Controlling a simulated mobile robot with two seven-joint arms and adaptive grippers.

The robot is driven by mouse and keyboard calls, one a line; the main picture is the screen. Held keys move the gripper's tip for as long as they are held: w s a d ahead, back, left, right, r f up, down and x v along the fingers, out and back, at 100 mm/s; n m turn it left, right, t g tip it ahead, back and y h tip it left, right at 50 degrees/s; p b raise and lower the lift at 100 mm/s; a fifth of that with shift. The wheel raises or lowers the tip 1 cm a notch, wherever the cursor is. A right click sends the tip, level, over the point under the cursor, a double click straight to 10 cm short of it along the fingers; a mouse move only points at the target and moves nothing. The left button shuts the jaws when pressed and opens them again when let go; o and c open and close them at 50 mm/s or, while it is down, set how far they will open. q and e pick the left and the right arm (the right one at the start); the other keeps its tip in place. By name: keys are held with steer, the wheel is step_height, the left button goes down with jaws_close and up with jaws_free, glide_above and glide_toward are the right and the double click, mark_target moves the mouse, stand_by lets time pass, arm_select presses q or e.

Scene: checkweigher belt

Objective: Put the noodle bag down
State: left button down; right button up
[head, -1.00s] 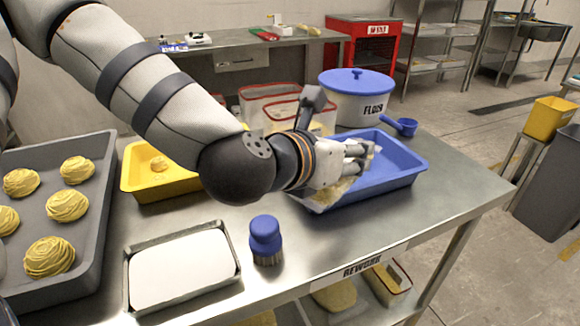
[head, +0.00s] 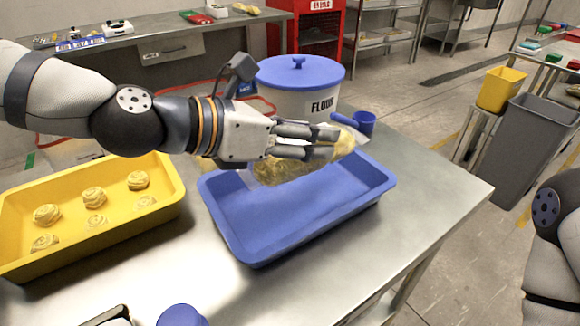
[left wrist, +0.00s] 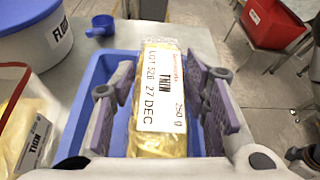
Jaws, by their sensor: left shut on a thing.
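My left gripper (head: 308,141) is shut on the noodle bag (head: 280,171), a clear bag of yellow noodles. In the left wrist view the bag (left wrist: 150,146) lies between the two finger pads (left wrist: 160,112), its white label reading THIN, 250 g, 27 DEC. The gripper holds it over the back part of an empty blue tray (head: 300,222). The fingers hide part of the bag in the head view. The tray also shows below the bag in the left wrist view (left wrist: 85,112). My right gripper is out of view; only part of my right arm shows at the right edge.
A white flour tub (head: 290,98) with a blue lid and a blue scoop (head: 364,122) stand behind the tray. A yellow tray (head: 120,225) with noodle nests is at left. Bare steel table (head: 420,200) lies to the right. A blue brush top (head: 182,316) shows in front.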

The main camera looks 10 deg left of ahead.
arm_select(q)
steer(key=w+a+f, duration=0.1)
steer(key=f, duration=0.1)
steer(key=w+a+f+b, duration=0.1)
steer(key=f, duration=0.1)
steer(key=w+a+f, duration=0.1)
steer(key=f, duration=0.1)
steer(key=shift+w+a, duration=0.25)
steer(key=shift+w, duration=0.15)
steer(key=f, duration=0.1)
steer(key=f+b, duration=0.1)
steer(key=f, duration=0.1)
steer(key=shift+w+a+f, duration=0.2)
steer(key=shift+f, duration=0.1)
steer(key=shift+r, duration=0.15)
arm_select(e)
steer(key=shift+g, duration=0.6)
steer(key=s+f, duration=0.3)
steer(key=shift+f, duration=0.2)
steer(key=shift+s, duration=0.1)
arm_select(q)
steer(key=c, duration=1.3)
jaws_free()
steer(key=shift+f, duration=0.25)
steer(key=shift+c, duration=0.2)
steer(key=shift+o, duration=0.8)
steer(key=shift+r, duration=0.1)
steer(key=shift+r, duration=0.1)
